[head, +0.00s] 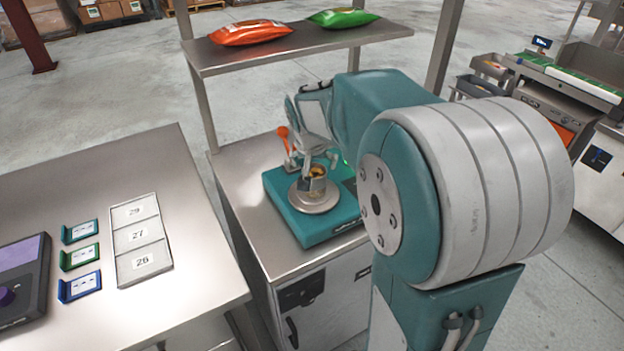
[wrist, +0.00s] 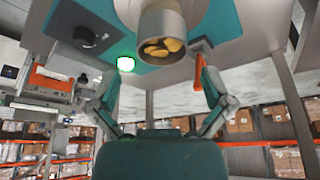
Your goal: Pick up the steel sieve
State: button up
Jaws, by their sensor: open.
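The steel sieve (head: 317,189) is a small round metal cup with yellow-brown chips inside. It stands upright on the round steel pan of a teal scale (head: 285,213). My gripper (head: 318,160) is just above and behind it, partly hidden by my own arm. In the wrist view the sieve (wrist: 163,22) is at the top centre, beyond the spread fingertips of my gripper (wrist: 157,80). The fingers are open with nothing between them. I cannot tell whether a finger touches the rim.
A shelf (head: 300,48) above holds an orange bag (head: 252,32) and a green bag (head: 343,17). The left table (head: 190,250) carries a numbered tray (head: 141,238) and small coloured holders. The steel counter's front left is clear.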

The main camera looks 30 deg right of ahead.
aim_at(314, 173)
jog(key=x, duration=0.8)
jog(key=shift+w+d+r, duration=0.1)
jog(key=shift+w, duration=0.15)
jog(key=c, duration=1)
